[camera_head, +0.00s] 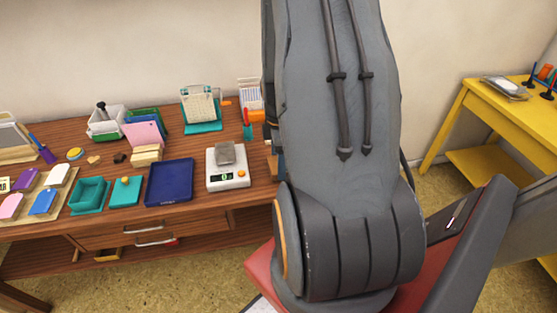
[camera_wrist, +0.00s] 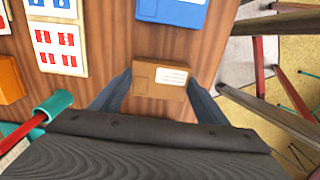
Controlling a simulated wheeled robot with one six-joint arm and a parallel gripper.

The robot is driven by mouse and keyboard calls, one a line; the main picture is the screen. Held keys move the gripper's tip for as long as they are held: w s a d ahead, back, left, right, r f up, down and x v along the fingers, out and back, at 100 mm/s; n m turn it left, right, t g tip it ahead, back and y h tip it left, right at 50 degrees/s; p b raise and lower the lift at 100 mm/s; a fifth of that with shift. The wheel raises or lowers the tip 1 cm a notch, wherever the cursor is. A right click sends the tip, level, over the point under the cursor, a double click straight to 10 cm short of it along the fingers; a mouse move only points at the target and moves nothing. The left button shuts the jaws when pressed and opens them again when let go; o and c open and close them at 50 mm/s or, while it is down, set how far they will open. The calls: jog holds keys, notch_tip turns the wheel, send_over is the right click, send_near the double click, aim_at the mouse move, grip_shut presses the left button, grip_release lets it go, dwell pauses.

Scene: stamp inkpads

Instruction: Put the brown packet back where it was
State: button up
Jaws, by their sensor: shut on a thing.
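The brown packet (camera_wrist: 158,78) is a small flat box with a pale printed label. In the wrist view it lies between the two fingers of my gripper (camera_wrist: 159,88), one at each short end, and the gripper is shut on it. Wood tabletop shows around it, near the table's right edge. I cannot tell whether it touches the table or hangs a little above it. In the head view my arm hides the packet and the gripper.
In the wrist view, a blue box (camera_wrist: 172,10), cards with red marks (camera_wrist: 58,48), an orange block (camera_wrist: 10,80) and a teal holder (camera_wrist: 55,103) surround it. In the head view, a white scale (camera_head: 228,180) bears a grey block (camera_head: 225,153); a blue tray (camera_head: 170,181) is left of it.

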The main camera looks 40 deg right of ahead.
jog(key=shift+f, duration=0.15)
jog(key=o, duration=1.3)
notch_tip(320, 180, up, 12)
jog(key=b, duration=0.2)
jog(key=s+a+m, duration=0.1)
jog(key=a+m, duration=0.3)
jog(key=a, duration=0.4)
jog(key=a+r+m, duration=0.1)
jog(key=a+m, duration=0.2)
jog(key=a, duration=0.5)
jog(key=s+a+r+m, duration=0.1)
jog(key=a+m, duration=0.3)
jog(key=a, duration=0.4)
jog(key=shift+s+a+r+m+t, duration=0.15)
jog(key=shift+s+r+m+t, duration=0.15)
jog(key=shift+t, duration=0.1)
